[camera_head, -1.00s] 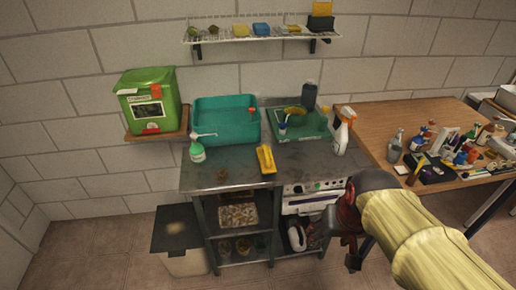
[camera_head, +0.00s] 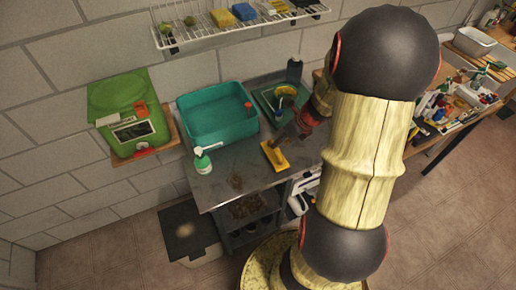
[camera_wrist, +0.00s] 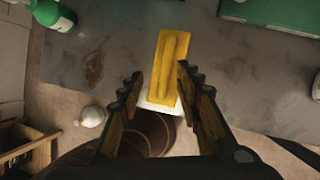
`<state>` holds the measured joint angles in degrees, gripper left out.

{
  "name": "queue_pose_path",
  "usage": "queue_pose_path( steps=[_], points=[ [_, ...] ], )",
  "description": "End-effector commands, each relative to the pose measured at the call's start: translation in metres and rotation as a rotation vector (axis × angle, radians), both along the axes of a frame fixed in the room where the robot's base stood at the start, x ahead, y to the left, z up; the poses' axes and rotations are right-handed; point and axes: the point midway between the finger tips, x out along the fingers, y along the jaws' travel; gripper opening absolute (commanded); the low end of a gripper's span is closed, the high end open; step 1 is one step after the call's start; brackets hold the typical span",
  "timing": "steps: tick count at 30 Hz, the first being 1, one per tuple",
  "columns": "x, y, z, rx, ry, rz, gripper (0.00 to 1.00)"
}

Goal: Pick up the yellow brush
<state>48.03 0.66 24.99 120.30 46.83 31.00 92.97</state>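The yellow brush (camera_head: 275,154) lies flat on the grey metal counter, near its front edge. In the wrist view the yellow brush (camera_wrist: 168,68) shows a raised ridge handle along its top and a pale strip at its near end. My gripper (camera_head: 292,134) reaches over it from the right in the head view. In the wrist view my gripper (camera_wrist: 158,80) is open, with a finger on each side of the brush's near end and nothing held. I cannot tell how far above the counter the fingertips are.
A teal basin (camera_head: 216,140) sits behind, and a green tray (camera_head: 268,98) lies behind my gripper. A wire shelf (camera_head: 190,38) hangs above.

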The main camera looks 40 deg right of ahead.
Motion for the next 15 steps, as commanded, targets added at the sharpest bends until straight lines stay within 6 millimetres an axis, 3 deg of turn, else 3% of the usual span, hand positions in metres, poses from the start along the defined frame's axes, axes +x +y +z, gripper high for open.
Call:
queue_pose_path(
  steps=[6,15],
  points=[
    [0.003,-0.007,0.001,0.066,0.012,-0.210,0.35],
    [0.012,-0.005,-0.022,0.079,0.017,-0.238,0.35]
  ],
)
